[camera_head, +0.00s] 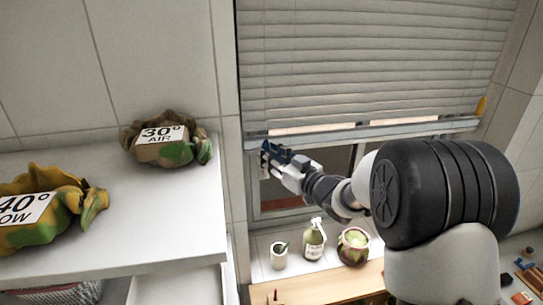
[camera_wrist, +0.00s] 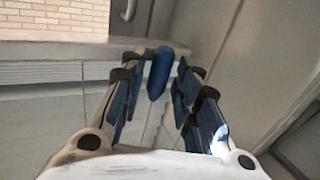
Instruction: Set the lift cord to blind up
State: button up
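The slatted blind (camera_head: 370,65) hangs over the window, its bottom rail (camera_head: 360,134) slightly askew above the lower part of the pane. A dark blue, rounded pull (camera_wrist: 160,73) shows in the wrist view between my fingertips; it looks like a cord end, but I see no clear cord. In the head view a blue piece (camera_head: 266,147) shows at my gripper's tip. My gripper (camera_head: 272,160) is at the window's left edge, below the blind's lower left corner. In the wrist view my gripper (camera_wrist: 155,88) is open, a finger on each side of the pull, with gaps visible.
A yellow piece (camera_head: 481,106) hangs at the blind's right edge. A soap bottle (camera_head: 314,241), a white cup (camera_head: 279,256) and a round pot (camera_head: 353,247) stand on the sill below my arm. A white shelf (camera_head: 150,235) with labelled bundles lies left.

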grip_shut()
dwell(0.4)
notch_tip(320, 180, down, 16)
jog(key=b, duration=1.2)
jog(key=shift+r, duration=0.35)
jog(key=shift+o, duration=1.6)
grip_release()
jog(key=shift+r, duration=0.15)
